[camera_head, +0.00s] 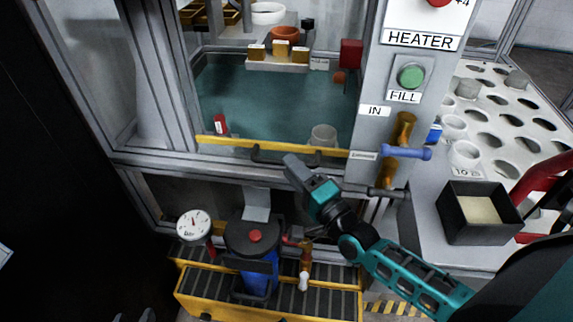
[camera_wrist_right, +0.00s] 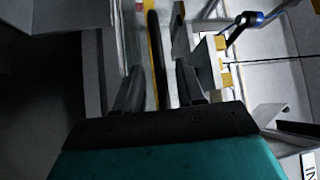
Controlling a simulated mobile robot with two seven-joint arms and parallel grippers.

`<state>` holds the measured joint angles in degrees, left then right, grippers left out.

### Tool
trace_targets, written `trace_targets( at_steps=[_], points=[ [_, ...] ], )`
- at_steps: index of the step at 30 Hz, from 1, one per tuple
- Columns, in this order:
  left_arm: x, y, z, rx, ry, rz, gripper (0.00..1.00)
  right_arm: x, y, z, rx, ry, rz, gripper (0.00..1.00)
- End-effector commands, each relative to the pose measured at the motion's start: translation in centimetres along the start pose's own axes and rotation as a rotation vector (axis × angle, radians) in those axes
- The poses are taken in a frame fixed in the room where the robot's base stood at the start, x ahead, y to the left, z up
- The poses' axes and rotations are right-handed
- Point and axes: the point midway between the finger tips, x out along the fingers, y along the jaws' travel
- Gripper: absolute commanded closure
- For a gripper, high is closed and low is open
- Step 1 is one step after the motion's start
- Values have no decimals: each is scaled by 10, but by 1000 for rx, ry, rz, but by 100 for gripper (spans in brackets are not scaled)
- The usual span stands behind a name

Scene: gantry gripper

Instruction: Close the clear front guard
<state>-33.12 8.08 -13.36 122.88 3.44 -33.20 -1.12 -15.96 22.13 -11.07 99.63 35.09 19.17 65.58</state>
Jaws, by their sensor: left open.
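The clear front guard shows in the head view by its yellow edge strip (camera_head: 225,140), which runs across the front of the machine opening, just above the grey frame rail. A dark handle (camera_head: 268,159) is on this strip. My right gripper (camera_head: 290,160) is at the handle, its fingers overlapping it in this view. In the right wrist view the fingers (camera_wrist_right: 160,88) stand apart, with the dark handle (camera_wrist_right: 155,45) between them; contact is not clear. My left gripper (camera_head: 135,317) barely shows at the bottom edge, low and away from the guard.
A grey post carries the green FILL button (camera_head: 411,75) and a blue-handled valve (camera_head: 406,152) right of the guard. A black box (camera_head: 478,212) stands on the right bench. Below are a gauge (camera_head: 194,225) and a pump (camera_head: 254,245) on a yellow-edged base.

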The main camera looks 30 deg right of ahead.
Motion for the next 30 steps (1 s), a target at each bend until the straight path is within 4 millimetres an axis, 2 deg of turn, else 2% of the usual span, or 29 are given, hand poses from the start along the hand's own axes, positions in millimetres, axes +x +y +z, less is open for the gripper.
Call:
trace_targets(
  at_steps=[1,6,17,30],
  points=[
    [1,1,1,0,2,2,57,8,1,0,0,1,-3,61],
    [1,2,-2,1,8,7,57,25,0,0,-1,0,-1,61],
    [2,2,-6,0,14,7,57,30,0,0,-1,0,1,61],
    [3,2,-4,-1,14,5,57,30,0,0,-1,-1,1,100]
  ],
)
